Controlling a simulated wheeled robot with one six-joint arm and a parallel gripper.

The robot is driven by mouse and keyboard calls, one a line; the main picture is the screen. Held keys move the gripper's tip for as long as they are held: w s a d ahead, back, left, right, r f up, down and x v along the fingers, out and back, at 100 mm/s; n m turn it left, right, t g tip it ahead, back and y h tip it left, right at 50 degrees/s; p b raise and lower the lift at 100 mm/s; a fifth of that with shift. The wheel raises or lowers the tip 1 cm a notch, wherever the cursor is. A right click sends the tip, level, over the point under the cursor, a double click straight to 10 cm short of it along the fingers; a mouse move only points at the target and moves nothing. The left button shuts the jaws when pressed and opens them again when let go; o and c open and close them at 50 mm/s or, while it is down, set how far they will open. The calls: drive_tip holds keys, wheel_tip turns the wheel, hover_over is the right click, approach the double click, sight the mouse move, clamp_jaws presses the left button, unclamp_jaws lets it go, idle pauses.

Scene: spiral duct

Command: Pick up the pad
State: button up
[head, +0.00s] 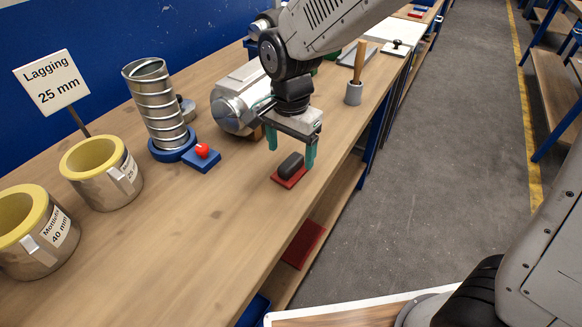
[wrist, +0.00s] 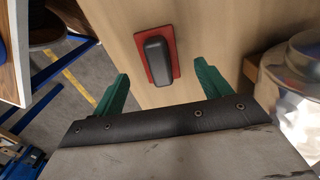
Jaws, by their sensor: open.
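The pad (head: 290,169) lies flat on the wooden bench, a red plate with a dark rounded grip on top. In the wrist view the pad (wrist: 157,58) lies beyond my fingertips, between their lines and a little to the right of the left finger. My gripper (head: 291,155) has green fingers spread apart, above and around the pad in the head view, with nothing between them that I can see held. In the wrist view my gripper (wrist: 163,85) is open and empty.
A spiral metal duct (head: 157,105) stands in a blue base, beside a blue block with a red knob (head: 202,151). A large metal cylinder (head: 235,105) lies behind my gripper. Lagging rings (head: 103,172) stand at left. The bench front (head: 225,215) is clear.

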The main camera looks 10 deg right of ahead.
sight(290, 162)
drive_tip(key=f, duration=0.4)
drive_tip(key=shift+s+a+f, duration=0.15)
drive_tip(key=shift+s+f, duration=0.05)
drive_tip(key=shift+f, duration=0.05)
drive_tip(key=shift+c, duration=0.3)
drive_tip(key=c, duration=1)
drive_tip(key=shift+c, duration=0.2)
